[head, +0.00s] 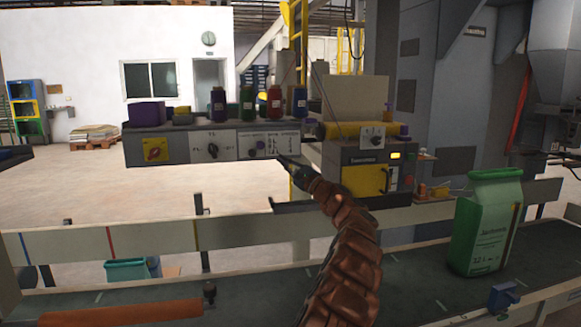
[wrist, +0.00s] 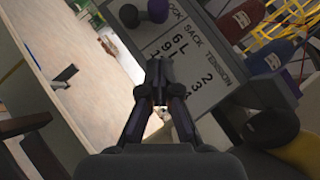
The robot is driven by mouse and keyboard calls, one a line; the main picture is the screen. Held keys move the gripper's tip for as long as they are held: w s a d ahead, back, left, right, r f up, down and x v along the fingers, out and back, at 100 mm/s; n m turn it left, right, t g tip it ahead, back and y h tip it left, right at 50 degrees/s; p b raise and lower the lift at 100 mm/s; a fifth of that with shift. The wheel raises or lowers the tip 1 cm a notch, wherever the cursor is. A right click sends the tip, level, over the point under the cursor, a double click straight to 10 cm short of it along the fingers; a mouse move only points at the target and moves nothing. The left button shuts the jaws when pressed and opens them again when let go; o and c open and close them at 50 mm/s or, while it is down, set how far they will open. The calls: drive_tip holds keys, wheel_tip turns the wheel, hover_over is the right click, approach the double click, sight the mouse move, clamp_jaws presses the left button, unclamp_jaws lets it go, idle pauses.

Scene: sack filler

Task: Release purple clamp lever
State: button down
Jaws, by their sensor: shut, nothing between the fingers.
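A small purple knob or lever (head: 259,142) sits on the grey control panel (head: 228,144), left of the lettered plate; a purple knob (wrist: 158,10) also shows at the top of the wrist view. I cannot tell for certain that it is the clamp lever. Another small purple part (head: 404,130) is at the right end of the yellow roller. My gripper (head: 284,160) is shut and empty at the panel's lower right. In the wrist view its fingertips (wrist: 158,72) are together in front of the plate lettered SACK TENSION (wrist: 190,60). Contact is unclear.
Several thread spools (head: 246,104) and a purple box (head: 147,113) stand on the panel. A sewing unit with a yellow door (head: 365,181) is to the right. A green sack (head: 486,222) stands on the conveyor (head: 240,300). A pale rail (head: 150,236) runs below the panel.

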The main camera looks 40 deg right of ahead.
sight(256, 149)
drive_tip(key=shift+w+a+r, duration=0.85)
drive_tip(key=shift+w+a, duration=0.05)
drive_tip(key=shift+a, duration=0.1)
drive_tip(key=shift+w+a+r, duration=0.4)
drive_tip(key=shift+a+r, duration=0.1)
drive_tip(key=shift+a, duration=0.2)
